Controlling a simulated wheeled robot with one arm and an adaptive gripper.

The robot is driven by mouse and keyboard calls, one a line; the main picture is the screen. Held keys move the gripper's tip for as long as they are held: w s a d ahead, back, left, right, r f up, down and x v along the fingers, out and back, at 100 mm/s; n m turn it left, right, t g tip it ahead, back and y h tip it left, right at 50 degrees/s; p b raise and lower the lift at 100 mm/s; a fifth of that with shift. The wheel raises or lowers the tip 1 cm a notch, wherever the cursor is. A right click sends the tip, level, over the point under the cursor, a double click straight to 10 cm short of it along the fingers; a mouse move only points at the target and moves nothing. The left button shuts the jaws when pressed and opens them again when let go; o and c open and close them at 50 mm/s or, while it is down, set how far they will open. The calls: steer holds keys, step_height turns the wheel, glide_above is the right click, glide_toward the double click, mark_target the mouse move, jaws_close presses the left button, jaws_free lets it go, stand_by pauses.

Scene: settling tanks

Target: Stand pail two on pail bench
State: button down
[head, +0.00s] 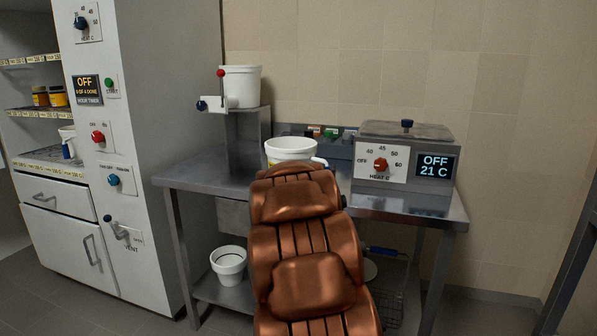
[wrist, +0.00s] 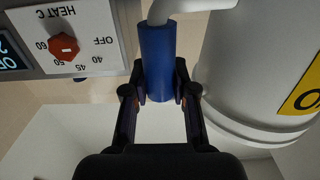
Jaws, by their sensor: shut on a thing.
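My gripper (wrist: 158,97) is shut on the blue grip of a white pail's handle in the wrist view. The white pail (wrist: 245,80) fills the right of that view, with part of a yellow label showing; the visible letter does not tell which pail it is. In the head view a white pail (head: 290,147) with a bit of yellow shows just beyond my arm, over the steel bench (head: 200,176). My arm hides its lower part and my gripper there, so I cannot tell whether the pail touches the bench top.
A heater box (head: 408,155) reading OFF 21 C stands at the bench's right. A white tub (head: 241,86) sits on a raised steel stand at the left. Another white pail (head: 228,262) is on the lower shelf. A tall cabinet (head: 150,130) stands left of the bench.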

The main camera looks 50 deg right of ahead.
mark_target(326, 161)
steer(key=shift+r, duration=0.1)
stand_by(0.3)
steer(key=shift+r+p, duration=0.9)
steer(key=shift+r, duration=0.95)
steer(key=s+a+r+p, duration=0.1)
steer(key=s+a+p, duration=0.1)
steer(key=s+a, duration=0.8)
steer(key=a, duration=0.2)
steer(key=shift+a, duration=0.3)
steer(key=shift+w+d, duration=0.1)
steer(key=w+d, duration=0.3)
steer(key=d, duration=0.1)
steer(key=w+d+f+b, duration=0.1)
steer(key=w+d, duration=0.2)
steer(key=d, duration=0.1)
steer(key=w+d+b, duration=0.1)
steer(key=w+d, duration=0.2)
steer(key=d, duration=0.1)
steer(key=shift+w+d+f, duration=0.1)
steer(key=shift+w+f, duration=0.1)
steer(key=shift+w, duration=0.15)
steer(key=shift+w+d+f, duration=0.1)
steer(key=shift+d+f, duration=0.05)
steer(key=shift+f, duration=0.15)
steer(key=shift+f+b, duration=0.35)
steer(key=shift+f, duration=1)
